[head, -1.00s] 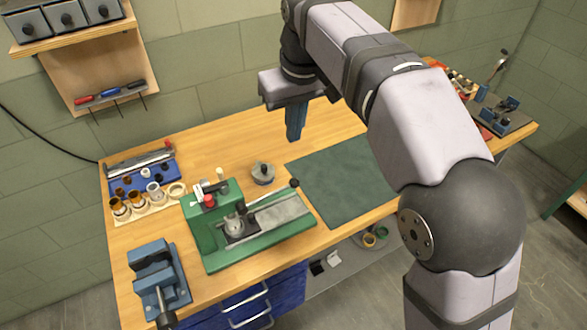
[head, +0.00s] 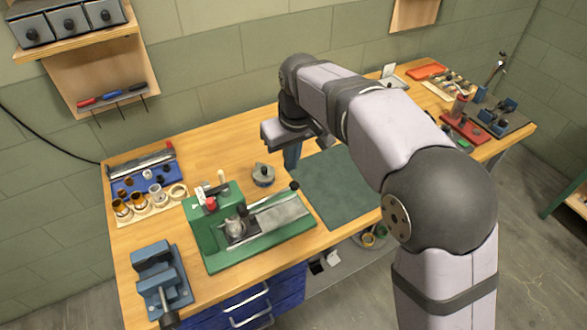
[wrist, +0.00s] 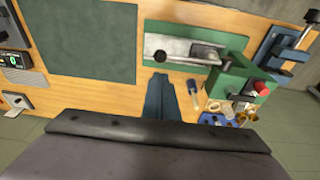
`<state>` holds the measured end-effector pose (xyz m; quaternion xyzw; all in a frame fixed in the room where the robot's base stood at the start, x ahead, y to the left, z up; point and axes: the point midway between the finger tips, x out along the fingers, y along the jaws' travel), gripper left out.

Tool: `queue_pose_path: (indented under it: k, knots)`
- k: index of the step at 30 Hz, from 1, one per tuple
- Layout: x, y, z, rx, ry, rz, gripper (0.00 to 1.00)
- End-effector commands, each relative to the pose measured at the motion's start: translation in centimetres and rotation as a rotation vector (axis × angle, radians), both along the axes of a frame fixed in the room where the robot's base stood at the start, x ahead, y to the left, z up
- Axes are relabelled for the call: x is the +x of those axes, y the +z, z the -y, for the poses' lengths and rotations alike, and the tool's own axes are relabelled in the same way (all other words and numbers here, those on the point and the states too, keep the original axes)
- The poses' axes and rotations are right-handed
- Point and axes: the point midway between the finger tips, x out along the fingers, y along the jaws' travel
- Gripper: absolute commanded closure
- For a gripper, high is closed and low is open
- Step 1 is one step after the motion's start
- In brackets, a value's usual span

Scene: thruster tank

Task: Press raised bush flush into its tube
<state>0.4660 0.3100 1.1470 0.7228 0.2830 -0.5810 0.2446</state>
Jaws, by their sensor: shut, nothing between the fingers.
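A green fixture (head: 212,248) stands on the bench with a small grey metal cylindrical part (head: 237,227) held on it, a red knob (head: 210,203) and a dark-knobbed lever (head: 294,186). The fixture also shows in the wrist view (wrist: 232,74). Several short amber and pale tubes (head: 123,208) stand on a light board at the bench's left; which holds a raised bush is too small to tell. My gripper (head: 291,167), with blue fingers, is shut and empty above the bench, behind and right of the fixture. Its fingers also show in the wrist view (wrist: 158,112).
A grey round part with a knob (head: 263,174) stands just left of my gripper. A blue vise (head: 160,277) is at the front left and a blue tray (head: 145,172) at the back left. The dark green mat (head: 338,190) is clear.

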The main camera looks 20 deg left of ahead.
Motion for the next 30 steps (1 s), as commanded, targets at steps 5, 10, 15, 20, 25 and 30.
queue_pose_path:
  k: [5,10,15,20,25,30]
  knots:
    - [-0.3,-2.0,0.5,-0.002,-0.001,-0.002,1.0]
    - [-0.3,-3.3,0.7,-0.001,0.0,-0.001,1.0]
    - [-0.4,-3.9,0.8,0.0,0.0,0.0,1.0]
    - [-0.4,-3.9,0.8,0.001,0.0,0.001,1.0]
    - [-0.4,-4.1,0.8,0.0,0.0,0.0,1.0]
    - [-0.3,-5.5,1.1,-0.001,0.0,-0.001,1.0]
